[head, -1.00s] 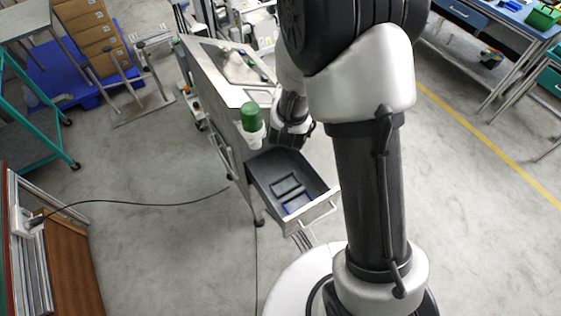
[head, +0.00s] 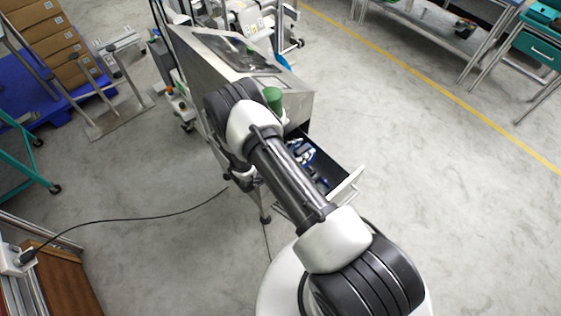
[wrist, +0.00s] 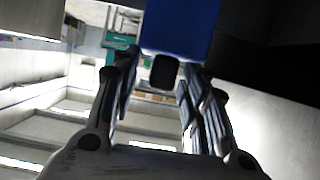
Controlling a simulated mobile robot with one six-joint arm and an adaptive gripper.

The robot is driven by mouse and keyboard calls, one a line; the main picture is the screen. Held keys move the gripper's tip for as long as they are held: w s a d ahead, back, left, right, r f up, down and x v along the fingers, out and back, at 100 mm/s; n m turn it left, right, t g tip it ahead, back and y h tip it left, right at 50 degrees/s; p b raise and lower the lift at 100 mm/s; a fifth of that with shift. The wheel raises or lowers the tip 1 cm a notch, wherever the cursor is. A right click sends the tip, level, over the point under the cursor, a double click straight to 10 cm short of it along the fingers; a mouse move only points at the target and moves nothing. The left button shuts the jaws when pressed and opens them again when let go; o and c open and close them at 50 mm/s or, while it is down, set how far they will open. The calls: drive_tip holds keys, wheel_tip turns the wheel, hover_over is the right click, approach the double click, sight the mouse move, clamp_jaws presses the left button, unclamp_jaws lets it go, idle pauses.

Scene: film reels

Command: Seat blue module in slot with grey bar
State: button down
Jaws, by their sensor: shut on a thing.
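The blue module (wrist: 178,24) fills the top middle of the wrist view, with a small dark square part at its lower edge. My gripper (wrist: 160,78) is shut on it, one finger on each side. In the head view, my forearm hides much of the machine's side. A blue and silver shape (head: 303,152) shows over the open drawer (head: 350,186) beside my arm; I cannot tell how much of it is my gripper. I cannot make out the slot or a grey bar in either view.
The metal cabinet (head: 205,62) stands behind the drawer, with a green-topped cylinder (head: 273,97) at its near side. A black cable (head: 130,219) runs over the floor at left. A wooden unit (head: 65,285) stands at lower left.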

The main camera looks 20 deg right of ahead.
drive_tip(key=f+b, duration=0.2)
drive_tip(key=f, duration=0.1)
drive_tip(key=shift+d, duration=0.2)
drive_tip(key=shift+a+f+b, duration=0.2)
drive_tip(key=shift+f+b, duration=0.1)
drive_tip(key=shift+f, duration=0.05)
drive_tip(key=shift+d+f, duration=0.1)
drive_tip(key=shift+f, duration=0.2)
drive_tip(key=shift+f+b, duration=1.9)
drive_tip(key=shift+f, duration=0.6)
drive_tip(key=shift+f+b, duration=0.6)
drive_tip(key=shift+b, duration=0.2)
drive_tip(key=c, duration=1.2)
unclamp_jaws()
drive_tip(key=shift+s, duration=0.1)
drive_tip(key=shift+a, duration=0.2)
